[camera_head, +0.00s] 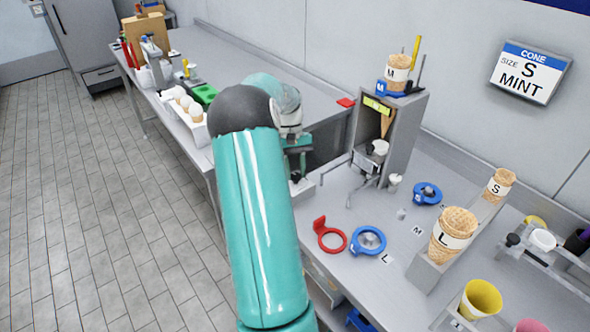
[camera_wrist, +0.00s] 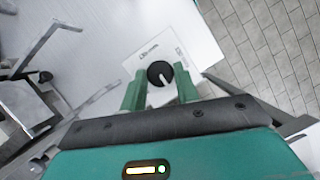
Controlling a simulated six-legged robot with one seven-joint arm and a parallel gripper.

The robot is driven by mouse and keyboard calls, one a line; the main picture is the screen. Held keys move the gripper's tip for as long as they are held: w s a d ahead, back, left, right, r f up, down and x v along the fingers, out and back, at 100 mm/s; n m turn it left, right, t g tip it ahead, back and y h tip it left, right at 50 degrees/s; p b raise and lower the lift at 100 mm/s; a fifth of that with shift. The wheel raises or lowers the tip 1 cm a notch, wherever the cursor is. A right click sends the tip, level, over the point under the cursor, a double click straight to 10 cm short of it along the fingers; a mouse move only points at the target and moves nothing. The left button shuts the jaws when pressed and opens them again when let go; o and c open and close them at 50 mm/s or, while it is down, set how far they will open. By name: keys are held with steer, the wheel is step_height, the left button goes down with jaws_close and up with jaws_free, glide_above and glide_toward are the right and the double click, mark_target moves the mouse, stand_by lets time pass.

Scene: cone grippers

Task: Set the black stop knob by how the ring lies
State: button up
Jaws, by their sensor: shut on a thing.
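The black stop knob (camera_wrist: 160,74) shows in the wrist view as a round dial with a white pointer line, on a pale plate (camera_wrist: 150,50) with small print that I cannot read. My gripper (camera_wrist: 160,78) has its green fingers on either side of the knob and is shut on it. In the head view my arm hides the knob. A red ring (camera_head: 330,236) with an upright tab lies flat on the counter. A blue ring (camera_head: 369,241) with a grey centre lies right of it, near an L label. Another blue ring (camera_head: 427,193) lies farther back, near an M label.
A grey cone machine (camera_head: 395,135) stands right of my gripper, with a cone and blue ring on top. A rack (camera_head: 440,268) holds L and S cones. A wall sign (camera_head: 530,72) reads cone size S, mint. Yellow cup (camera_head: 480,299) at front right.

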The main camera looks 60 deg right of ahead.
steer(key=o, duration=1)
steer(key=shift+c, duration=0.2)
steer(key=v, duration=1.4)
steer(key=shift+a, duration=0.15)
